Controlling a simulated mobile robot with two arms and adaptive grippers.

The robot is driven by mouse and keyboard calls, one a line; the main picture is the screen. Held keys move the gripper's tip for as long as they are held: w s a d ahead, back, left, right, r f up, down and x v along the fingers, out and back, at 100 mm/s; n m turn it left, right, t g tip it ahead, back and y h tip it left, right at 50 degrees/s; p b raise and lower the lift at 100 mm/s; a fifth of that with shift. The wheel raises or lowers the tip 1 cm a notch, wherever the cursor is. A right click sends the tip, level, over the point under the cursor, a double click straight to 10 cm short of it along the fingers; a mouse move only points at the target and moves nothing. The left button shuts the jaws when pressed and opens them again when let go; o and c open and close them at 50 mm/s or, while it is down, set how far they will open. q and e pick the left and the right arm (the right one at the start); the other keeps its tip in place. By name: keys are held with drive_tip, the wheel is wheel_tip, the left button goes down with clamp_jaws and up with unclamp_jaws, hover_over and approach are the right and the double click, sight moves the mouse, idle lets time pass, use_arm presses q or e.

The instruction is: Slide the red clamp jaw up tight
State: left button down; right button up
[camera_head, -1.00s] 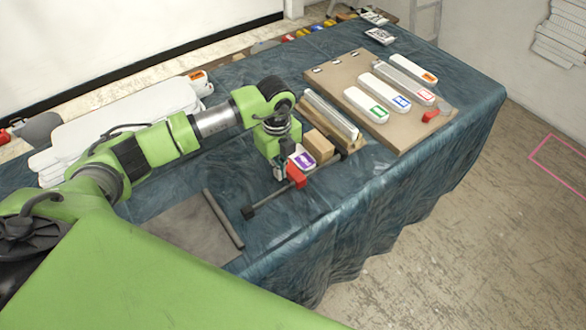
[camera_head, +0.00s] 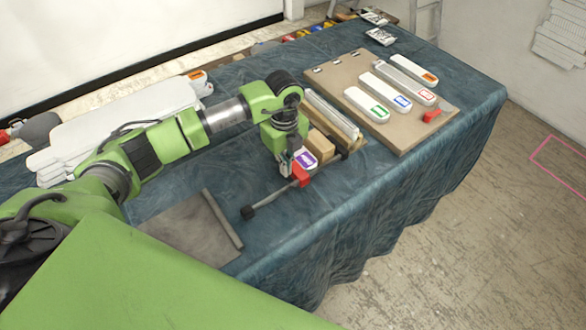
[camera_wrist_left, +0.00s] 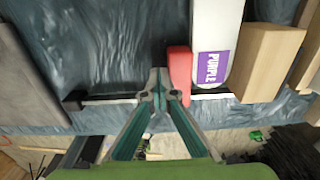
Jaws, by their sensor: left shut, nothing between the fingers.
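The red clamp jaw (camera_head: 301,175) sits on a dark clamp bar (camera_head: 272,199) lying on the blue cloth. In the left wrist view the red jaw (camera_wrist_left: 179,73) stands right beside a white piece with a purple label (camera_wrist_left: 214,66), with no clear gap. A wooden block (camera_wrist_left: 268,62) is on that piece's other side. My left gripper (camera_head: 287,172) is shut and empty; in the wrist view its fingertips (camera_wrist_left: 158,83) are at the jaw's left side, seemingly against it. The gripper hides part of the white piece in the head view. My right gripper is not in view.
A tan board (camera_head: 400,145) with several white labelled pieces and a small red part (camera_head: 432,116) lies to the right. A grey mat (camera_head: 185,232) with a dark rod lies near the front left. Bare cloth lies right of the clamp, towards the table edge.

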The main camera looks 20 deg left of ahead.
use_arm(q)
drive_tip(key=shift+w+d+b, duration=0.45)
drive_tip(key=shift+w+d, duration=0.05)
drive_tip(key=shift+w, duration=0.35)
drive_tip(key=shift+s+a+r, duration=0.1)
drive_tip(key=shift+s, duration=0.05)
idle(0.3)
drive_tip(key=shift+s+a+p, duration=0.25)
drive_tip(key=shift+s+p, duration=0.25)
drive_tip(key=shift+p, duration=0.05)
wheel_tip(320, 180, up, 8)
drive_tip(key=p, duration=0.5)
drive_tip(key=shift+p, duration=0.35)
drive_tip(key=shift+s, duration=0.1)
